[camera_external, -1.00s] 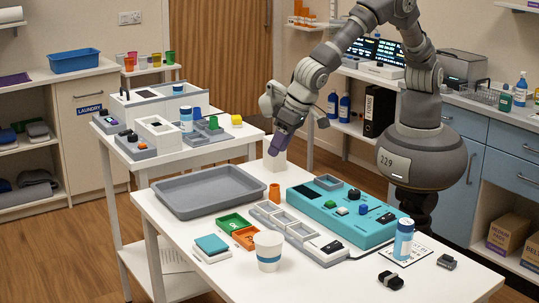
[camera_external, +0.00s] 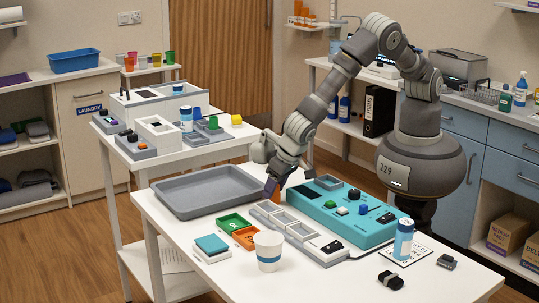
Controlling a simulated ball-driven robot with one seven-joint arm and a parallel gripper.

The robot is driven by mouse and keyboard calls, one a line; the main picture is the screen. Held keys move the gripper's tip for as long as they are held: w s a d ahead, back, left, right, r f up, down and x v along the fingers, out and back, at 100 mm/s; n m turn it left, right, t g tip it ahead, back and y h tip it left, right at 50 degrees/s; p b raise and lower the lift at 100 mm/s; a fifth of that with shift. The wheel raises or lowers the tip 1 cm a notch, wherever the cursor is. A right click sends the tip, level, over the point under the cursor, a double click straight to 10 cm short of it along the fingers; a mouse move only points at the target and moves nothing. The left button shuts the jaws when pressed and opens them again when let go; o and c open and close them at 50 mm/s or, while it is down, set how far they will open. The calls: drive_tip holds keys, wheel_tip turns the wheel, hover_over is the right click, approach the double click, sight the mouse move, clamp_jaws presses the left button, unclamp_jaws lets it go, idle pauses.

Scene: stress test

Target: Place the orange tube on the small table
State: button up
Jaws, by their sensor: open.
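The orange tube (camera_external: 277,196) stands on the near white table, between the grey tray and the teal panel. It is mostly hidden behind my gripper. A small white table (camera_external: 151,70) with several coloured cups stands at the back, left of the wooden door.
The grey tray (camera_external: 160,201) lies left of my gripper, and the teal panel (camera_external: 376,233) lies right. Grey compartments (camera_external: 283,221), a green bin (camera_external: 234,222), an orange bin (camera_external: 245,237) and a white cup (camera_external: 268,251) are in front. Another white table (camera_external: 221,153) behind holds equipment.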

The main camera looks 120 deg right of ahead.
clamp_jaws()
wheel_tip(320, 180, up, 10)
drive_tip(key=p, duration=0.3)
drive_tip(key=s+d+f+n+t+y, duration=0.1)
drive_tip(key=s+d+f+n+t, duration=0.15)
drive_tip(key=s+d+n, duration=0.35)
drive_tip(key=s+a+n+y+b, duration=0.1)
drive_tip(key=s+a+n+y, duration=0.2)
drive_tip(key=s+n, duration=0.4)
drive_tip(key=shift+s+a+f+n, duration=0.3)
drive_tip(key=shift+s+a, duration=0.45)
